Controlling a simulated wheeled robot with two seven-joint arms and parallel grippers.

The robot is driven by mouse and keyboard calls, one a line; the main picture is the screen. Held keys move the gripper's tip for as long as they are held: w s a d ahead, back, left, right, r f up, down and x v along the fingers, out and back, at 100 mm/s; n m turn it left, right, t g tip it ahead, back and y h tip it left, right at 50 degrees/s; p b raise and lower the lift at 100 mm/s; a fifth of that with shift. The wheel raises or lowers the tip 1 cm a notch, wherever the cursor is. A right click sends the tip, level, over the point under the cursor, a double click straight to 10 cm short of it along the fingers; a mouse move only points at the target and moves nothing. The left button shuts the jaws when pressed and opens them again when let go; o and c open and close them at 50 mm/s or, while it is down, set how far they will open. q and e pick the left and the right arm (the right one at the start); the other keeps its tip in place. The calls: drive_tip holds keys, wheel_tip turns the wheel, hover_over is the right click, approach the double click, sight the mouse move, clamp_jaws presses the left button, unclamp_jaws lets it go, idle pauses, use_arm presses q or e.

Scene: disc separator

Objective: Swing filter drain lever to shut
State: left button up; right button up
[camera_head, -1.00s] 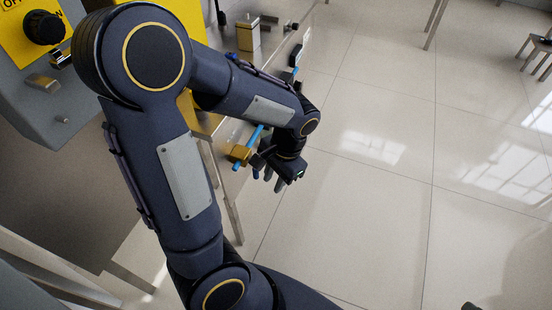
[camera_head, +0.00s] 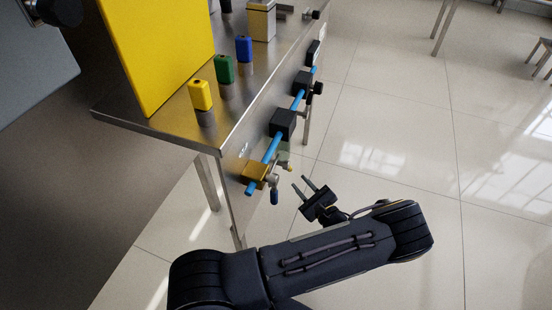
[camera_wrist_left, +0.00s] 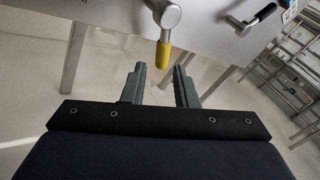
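My left gripper (camera_head: 308,188) is open and empty, in front of the steel table's side, with its fingers toward the fittings there. In the left wrist view, a lever with a silver pivot and yellow grip (camera_wrist_left: 164,55) hangs down just beyond the open fingers (camera_wrist_left: 160,74), apart from them. A second lever with a black grip (camera_wrist_left: 265,12) sits to its upper right, tilted. In the head view, a small lever with a dark blue grip (camera_head: 274,196) hangs under the brass block (camera_head: 256,174). I cannot read any label naming the filter drain lever. My right gripper is not in view.
A blue pipe (camera_head: 272,149) with black blocks (camera_head: 283,124) runs along the table's side. On the steel table (camera_head: 165,128) stand yellow (camera_head: 201,95), green (camera_head: 224,69) and blue (camera_head: 244,48) capped posts and a big yellow panel (camera_head: 155,55).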

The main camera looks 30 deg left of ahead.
sight(291, 170)
use_arm(q)
drive_tip(key=b+x, duration=0.1)
drive_tip(key=x, duration=0.7)
drive_tip(key=shift+w+a, duration=0.1)
drive_tip(key=shift+w, duration=0.25)
drive_tip(key=shift+c, duration=0.4)
clamp_jaws()
